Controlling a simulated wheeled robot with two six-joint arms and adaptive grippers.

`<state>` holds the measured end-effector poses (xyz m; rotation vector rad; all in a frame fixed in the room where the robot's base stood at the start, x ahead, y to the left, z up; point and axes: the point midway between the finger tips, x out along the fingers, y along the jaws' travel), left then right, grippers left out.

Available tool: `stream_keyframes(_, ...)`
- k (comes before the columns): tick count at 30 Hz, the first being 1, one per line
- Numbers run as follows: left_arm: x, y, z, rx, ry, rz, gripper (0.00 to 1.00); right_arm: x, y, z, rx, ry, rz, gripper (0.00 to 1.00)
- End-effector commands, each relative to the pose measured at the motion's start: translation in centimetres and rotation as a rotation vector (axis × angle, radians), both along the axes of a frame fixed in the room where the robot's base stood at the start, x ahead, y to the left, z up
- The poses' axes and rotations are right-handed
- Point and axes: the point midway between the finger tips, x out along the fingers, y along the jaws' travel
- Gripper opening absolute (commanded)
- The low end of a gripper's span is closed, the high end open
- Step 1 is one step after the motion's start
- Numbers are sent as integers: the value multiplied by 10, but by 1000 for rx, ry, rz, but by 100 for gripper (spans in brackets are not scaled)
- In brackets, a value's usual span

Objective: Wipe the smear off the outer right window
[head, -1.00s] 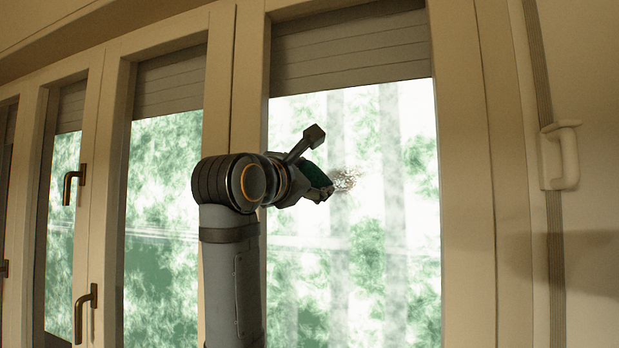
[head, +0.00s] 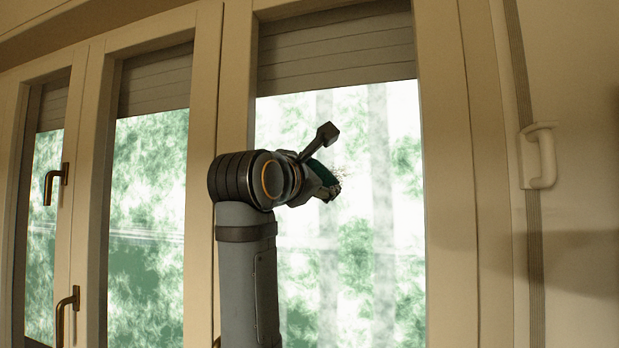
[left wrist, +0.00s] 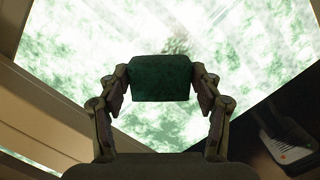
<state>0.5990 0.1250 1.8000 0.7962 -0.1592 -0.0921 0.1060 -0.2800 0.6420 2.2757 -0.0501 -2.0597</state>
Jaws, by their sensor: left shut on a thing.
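The outer right window (head: 395,290) is the rightmost pane in the head view, bright with blurred greenery behind it. A small dark speckled smear (head: 340,171) shows on its glass right beside my gripper; it also shows faintly in the left wrist view (left wrist: 177,44), just beyond the pad. My left gripper (head: 328,190) is in front of this pane, shut on a dark green pad (head: 322,173). In the left wrist view the pad (left wrist: 160,80) sits between both fingers. Whether it touches the glass I cannot tell. Part of the smear may be hidden behind gripper and pad. My right gripper is not in view.
A grey roller shutter (head: 335,52) covers the pane's top. Cream frame posts (head: 447,200) border the glass. A pale handle (head: 539,156) and a shutter strap (head: 530,80) are on the wall at right. Brass handles (head: 55,184) are on windows further left.

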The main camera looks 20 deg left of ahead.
Motion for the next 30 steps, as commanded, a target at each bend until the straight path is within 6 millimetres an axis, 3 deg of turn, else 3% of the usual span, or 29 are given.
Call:
stream_keyframes(13,1,-33,0,0,0,-3,40,0,3,0,4,0,-2,40)
stream_keyframes(21,1,-38,0,0,1,-1,40,0,2,0,2,0,-1,40)
stream_keyframes(26,2,-55,0,0,0,-4,40,0,1,1,1,0,0,40)
stream_keyframes(30,2,-66,-5,1,-1,-1,40,1,1,-19,1,-1,-1,40)
